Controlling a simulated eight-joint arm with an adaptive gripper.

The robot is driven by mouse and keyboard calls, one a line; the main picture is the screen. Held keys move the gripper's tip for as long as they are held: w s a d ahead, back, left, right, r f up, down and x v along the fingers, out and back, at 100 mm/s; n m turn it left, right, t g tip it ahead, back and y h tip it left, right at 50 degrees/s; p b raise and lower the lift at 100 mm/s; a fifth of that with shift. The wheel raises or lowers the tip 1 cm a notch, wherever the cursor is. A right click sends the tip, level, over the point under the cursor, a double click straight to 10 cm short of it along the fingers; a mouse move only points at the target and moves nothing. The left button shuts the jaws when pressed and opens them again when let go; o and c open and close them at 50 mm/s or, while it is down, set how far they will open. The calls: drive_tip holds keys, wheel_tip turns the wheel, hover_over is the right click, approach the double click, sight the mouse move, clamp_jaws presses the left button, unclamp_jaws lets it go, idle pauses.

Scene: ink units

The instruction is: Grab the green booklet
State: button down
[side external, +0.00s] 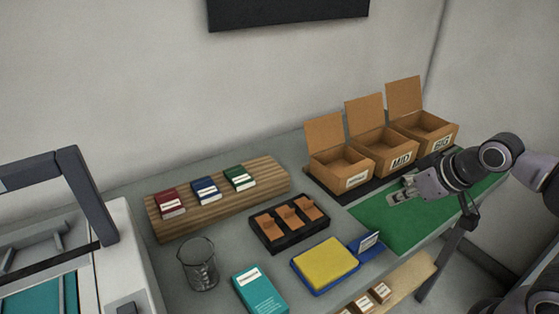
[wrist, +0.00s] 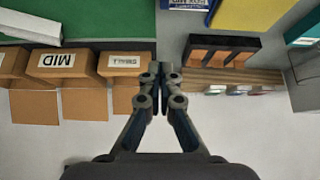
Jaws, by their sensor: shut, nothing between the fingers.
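The green booklet (side external: 239,178) lies on a wooden block (side external: 272,182) at the back of the table, at the right end of a row. A blue booklet (side external: 205,190) and a red booklet (side external: 170,203) lie to its left. My gripper (side external: 403,190) is shut and empty above the green mat (side external: 408,223), well to the right of the booklet. In the wrist view my gripper (wrist: 160,68) is shut with nothing between the fingertips. The booklets show there only as small shapes at the right, too small to tell apart surely.
Three open cardboard boxes (side external: 345,180) stand at the back right. A black tray (side external: 292,242) with brown pieces, a yellow pad (side external: 325,263), a teal box (side external: 260,289) and a glass beaker (side external: 200,266) stand in front of the wooden block. A machine (side external: 70,260) is at the left.

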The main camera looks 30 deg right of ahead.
drive_tip(key=shift+c, duration=2.3)
unclamp_jaws()
